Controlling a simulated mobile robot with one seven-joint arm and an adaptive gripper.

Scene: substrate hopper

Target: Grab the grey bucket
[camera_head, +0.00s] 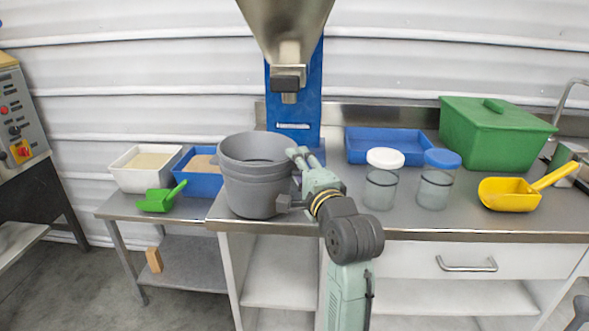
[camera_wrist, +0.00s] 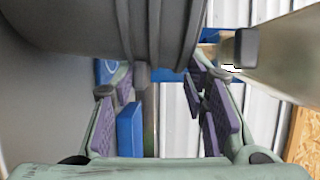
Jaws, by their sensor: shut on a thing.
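The grey bucket (camera_head: 252,180) is upright at the left front corner of the steel counter, below the metal hopper spout. My gripper (camera_head: 304,158) comes in from the right and is shut on the bucket at its right side, near the rim. In the wrist view, the bucket (camera_wrist: 110,25) fills the top left, and my gripper (camera_wrist: 165,95) has its purple-padded fingers on either side of a small grey part below the bucket's wall. The exact contact is partly hidden. I cannot tell whether the bucket's base touches the counter.
Two lidded jars (camera_head: 383,180) stand right of my arm. Behind are a blue tray (camera_head: 390,146) and a green lidded box (camera_head: 490,138); a yellow scoop (camera_head: 510,196) lies at right. The hopper (camera_head: 287,30) hangs above. A lower left table holds white and blue bins and a green scoop (camera_head: 160,199).

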